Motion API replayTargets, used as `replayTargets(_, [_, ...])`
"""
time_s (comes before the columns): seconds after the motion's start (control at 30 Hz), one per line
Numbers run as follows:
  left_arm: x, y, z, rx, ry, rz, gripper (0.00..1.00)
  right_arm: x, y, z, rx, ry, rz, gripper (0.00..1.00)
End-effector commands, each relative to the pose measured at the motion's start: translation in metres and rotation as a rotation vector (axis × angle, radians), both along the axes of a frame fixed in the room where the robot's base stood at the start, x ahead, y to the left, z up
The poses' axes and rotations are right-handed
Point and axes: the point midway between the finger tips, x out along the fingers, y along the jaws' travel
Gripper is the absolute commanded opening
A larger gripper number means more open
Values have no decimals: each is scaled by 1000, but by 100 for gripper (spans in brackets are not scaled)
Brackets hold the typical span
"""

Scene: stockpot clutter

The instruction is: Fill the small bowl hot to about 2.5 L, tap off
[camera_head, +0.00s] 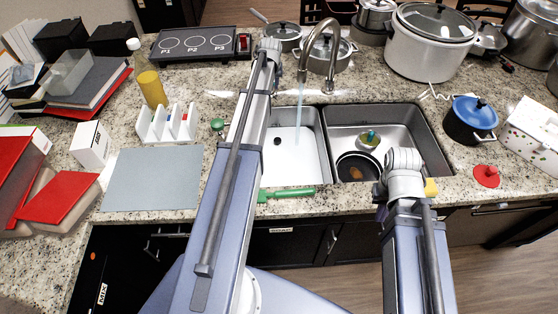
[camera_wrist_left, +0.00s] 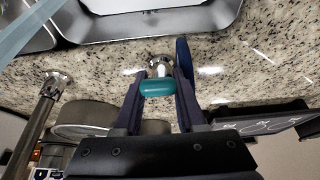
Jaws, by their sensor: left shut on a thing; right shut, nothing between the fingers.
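The tap (camera_head: 322,45) arches over the double sink, and a pale stream of water (camera_head: 299,112) falls into the left basin (camera_head: 309,158). The stream also shows in the left wrist view (camera_wrist_left: 22,32). My left gripper (camera_wrist_left: 157,88) is shut on a teal tap handle (camera_wrist_left: 160,89) on a chrome base. In the head view my own arm hides that grip. My right gripper (camera_head: 402,160) is shut and empty by the right basin (camera_head: 340,122). A dark round pan (camera_head: 350,160) and a small round metal vessel (camera_head: 361,141) sit there; I cannot tell whether either is the small bowl.
A large white stockpot (camera_head: 430,55) and lidded pots stand behind the sink. A blue-lidded pot (camera_head: 470,120) stands right of it. A green-handled tool (camera_head: 287,193) lies on the front edge. A grey mat (camera_head: 152,178) and white rack (camera_head: 167,124) lie left.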

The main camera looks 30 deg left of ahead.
Motion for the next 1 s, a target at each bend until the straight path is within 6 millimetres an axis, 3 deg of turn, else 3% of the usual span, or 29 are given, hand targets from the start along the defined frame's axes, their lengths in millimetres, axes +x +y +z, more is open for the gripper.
replayTargets(0.23, [-9,-6,-26,-1,1,0,9,0,0,-26,0,0,0,0])
replayTargets(0.6, [-10,-6,-26,1,-1,0,9,0,0,-26,0,0,0,0])
replayTargets(0.9, [-13,-8,-56,1,-1,0,9,0,0,-56,0,0,0,0])
replayTargets(1.0, [-13,-8,-56,1,-1,0,9,0,0,-56,0,0,0,0])
